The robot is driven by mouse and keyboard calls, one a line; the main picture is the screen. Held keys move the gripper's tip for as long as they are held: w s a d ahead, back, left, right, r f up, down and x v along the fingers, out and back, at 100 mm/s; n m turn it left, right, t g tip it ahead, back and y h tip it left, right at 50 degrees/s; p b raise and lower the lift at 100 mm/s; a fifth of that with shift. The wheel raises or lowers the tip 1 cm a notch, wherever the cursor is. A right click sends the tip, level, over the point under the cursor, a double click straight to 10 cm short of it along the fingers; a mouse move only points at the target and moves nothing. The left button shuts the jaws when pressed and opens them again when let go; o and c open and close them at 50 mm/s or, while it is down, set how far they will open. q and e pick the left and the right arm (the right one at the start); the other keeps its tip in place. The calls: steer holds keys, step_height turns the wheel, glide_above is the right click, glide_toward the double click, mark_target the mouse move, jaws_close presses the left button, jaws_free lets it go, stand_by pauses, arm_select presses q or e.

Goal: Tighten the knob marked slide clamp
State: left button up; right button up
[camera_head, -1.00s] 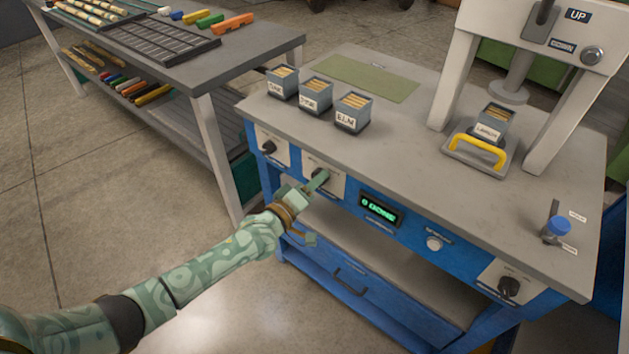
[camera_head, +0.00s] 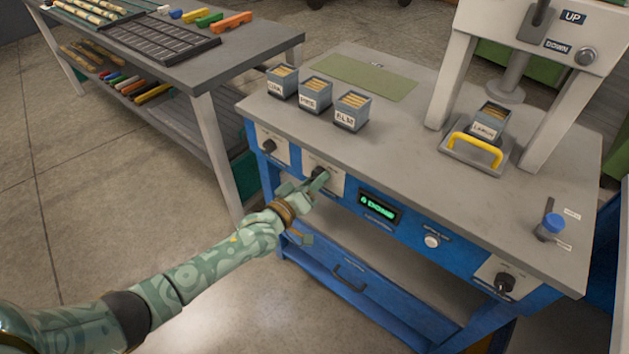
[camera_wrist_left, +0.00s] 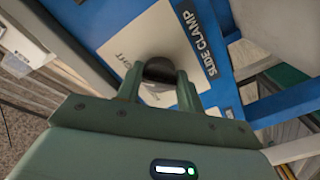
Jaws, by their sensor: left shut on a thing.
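The slide clamp knob (camera_wrist_left: 160,70) is dark and round on a white plate (camera_wrist_left: 122,46) with a "SLIDE CLAMP" label (camera_wrist_left: 199,45) beside it in the left wrist view. My left gripper (camera_wrist_left: 158,92) is shut on the knob, one finger on each side. In the head view my left gripper (camera_head: 318,182) reaches the bench's blue front panel at the second plate from the left, and its fingers partly hide the knob. The knob's pointer and part of the plate's print are hidden. My right gripper is not in view.
The grey bench top (camera_head: 420,140) holds three small labelled bins (camera_head: 350,112) and a press (camera_head: 455,75) with a yellow-handled tray (camera_head: 474,147). Other dark knobs (camera_head: 268,146) and a lit green display (camera_head: 379,208) are on the front panel. A drawer (camera_head: 365,300) is below.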

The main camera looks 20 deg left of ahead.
arm_select(q)
steer(key=shift+f, duration=0.15)
steer(key=o, duration=1)
steer(key=shift+c, duration=0.2)
steer(key=shift+o, duration=0.2)
steer(key=shift+s, duration=0.15)
steer(key=p+v, duration=0.4)
steer(key=v, duration=1.2)
steer(key=shift+p, duration=0.4)
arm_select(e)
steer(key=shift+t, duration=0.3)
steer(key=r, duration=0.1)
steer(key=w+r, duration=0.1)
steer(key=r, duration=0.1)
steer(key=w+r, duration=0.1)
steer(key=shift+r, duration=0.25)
